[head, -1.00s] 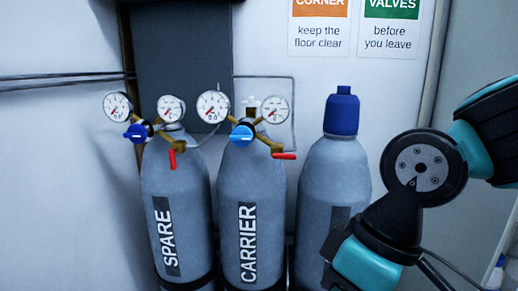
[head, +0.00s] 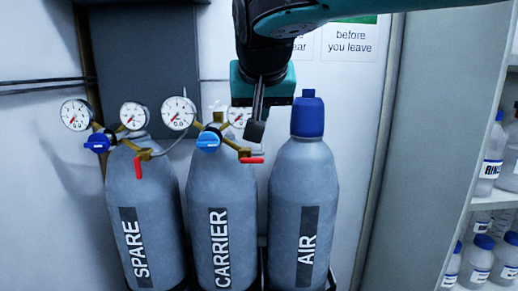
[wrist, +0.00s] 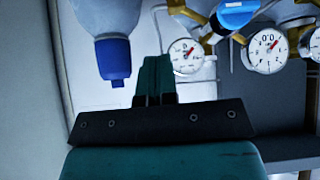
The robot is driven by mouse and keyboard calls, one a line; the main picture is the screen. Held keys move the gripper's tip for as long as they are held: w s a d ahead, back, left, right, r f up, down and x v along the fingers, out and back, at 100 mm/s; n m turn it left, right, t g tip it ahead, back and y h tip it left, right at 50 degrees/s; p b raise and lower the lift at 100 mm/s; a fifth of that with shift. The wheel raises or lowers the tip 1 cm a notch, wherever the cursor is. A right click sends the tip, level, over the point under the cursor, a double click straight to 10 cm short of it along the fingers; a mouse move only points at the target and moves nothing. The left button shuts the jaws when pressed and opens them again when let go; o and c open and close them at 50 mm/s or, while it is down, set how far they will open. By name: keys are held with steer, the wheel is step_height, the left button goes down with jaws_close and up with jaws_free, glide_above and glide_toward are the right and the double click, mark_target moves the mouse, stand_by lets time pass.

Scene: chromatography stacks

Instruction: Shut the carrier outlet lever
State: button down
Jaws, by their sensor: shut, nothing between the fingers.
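The carrier cylinder (head: 219,190) is grey, with a blue regulator knob (head: 208,141) and brass fittings. Its red outlet lever (head: 252,160) points sideways to the right. I cannot make this lever out in the wrist view. My gripper (head: 256,131) is shut and empty. It hangs with its dark fingertips a little above the lever in the head view, apparently apart from it. In the wrist view my gripper (wrist: 155,62) points toward the gap between a blue-capped cylinder and the carrier knob (wrist: 237,13). The gripper partly hides the carrier's right gauge (head: 239,116) in the head view.
The spare cylinder (head: 140,215) stands left of the carrier, its red lever (head: 138,168) hanging down. The air cylinder (head: 304,190), with a blue cap (head: 308,116), stands close on the right. Bottles on shelves (head: 477,258) are at far right. Wall is behind.

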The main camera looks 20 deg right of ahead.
steer(key=shift+w+r+m, duration=0.15)
steer(key=shift+r+m, duration=0.25)
steer(key=shift+r, duration=0.15)
steer(key=shift+d, duration=0.1)
steer(key=p, duration=0.2)
glide_above(252, 161)
steer(key=s+d, duration=0.1)
steer(key=s, duration=0.1)
step_height(252, 161, down, 6)
steer(key=f, duration=0.1)
steer(key=shift+w+d+f+p, duration=0.1)
steer(key=shift+f+p, duration=0.1)
steer(key=shift+f, duration=0.5)
steer(key=shift+w+f+p, duration=0.15)
steer(key=shift+f+p, duration=0.1)
steer(key=shift+f, duration=0.4)
steer(key=shift+w+d+f+p, duration=0.1)
steer(key=shift+f+p, duration=0.1)
steer(key=shift+f, duration=0.5)
steer(key=shift+a+f+b, duration=0.1)
steer(key=shift+a+b, duration=0.05)
steer(key=shift+b, duration=0.15)
